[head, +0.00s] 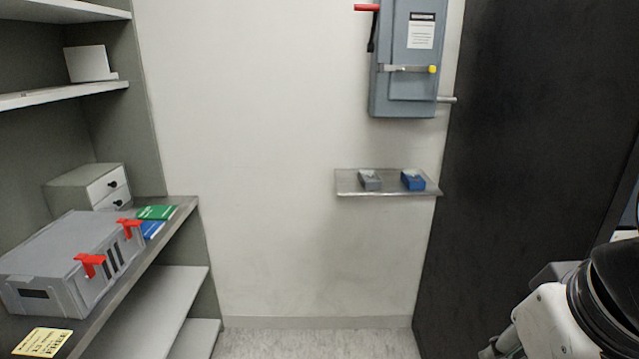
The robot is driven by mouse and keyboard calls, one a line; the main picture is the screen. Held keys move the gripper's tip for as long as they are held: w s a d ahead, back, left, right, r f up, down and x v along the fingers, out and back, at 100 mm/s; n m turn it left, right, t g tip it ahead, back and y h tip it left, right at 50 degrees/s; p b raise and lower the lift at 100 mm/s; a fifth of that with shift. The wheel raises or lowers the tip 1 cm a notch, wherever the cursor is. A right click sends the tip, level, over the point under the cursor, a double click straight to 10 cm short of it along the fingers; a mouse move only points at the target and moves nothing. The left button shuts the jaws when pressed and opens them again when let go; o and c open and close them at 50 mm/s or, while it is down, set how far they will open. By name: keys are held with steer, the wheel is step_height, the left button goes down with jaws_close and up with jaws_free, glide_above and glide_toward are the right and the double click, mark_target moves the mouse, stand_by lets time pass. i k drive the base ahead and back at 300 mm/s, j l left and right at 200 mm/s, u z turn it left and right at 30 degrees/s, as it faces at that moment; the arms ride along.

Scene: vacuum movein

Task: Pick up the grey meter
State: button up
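The grey meter (370,180) lies on a small metal wall shelf (388,192), towards its left half. A blue meter-like box (413,180) lies to its right on the same shelf, a small gap apart. My arm shows at the lower right corner, well below and to the right of the shelf. My gripper's fingers cannot be made out, and nothing is seen touching the grey meter.
A grey electrical box (408,60) with a red lever hangs above the shelf. A dark panel (520,150) stands close on the right. Left shelving holds a grey case (75,255) with red latches, a drawer box (88,187) and a yellow label (42,342). The middle floor (315,344) is clear.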

mark_target(369, 180)
steer(key=i+j+z, duration=0.3)
steer(key=i+j, duration=0.45)
steer(key=i, duration=0.2)
steer(key=i+j+z, duration=0.3)
steer(key=i+j, duration=0.6)
steer(key=j, duration=0.1)
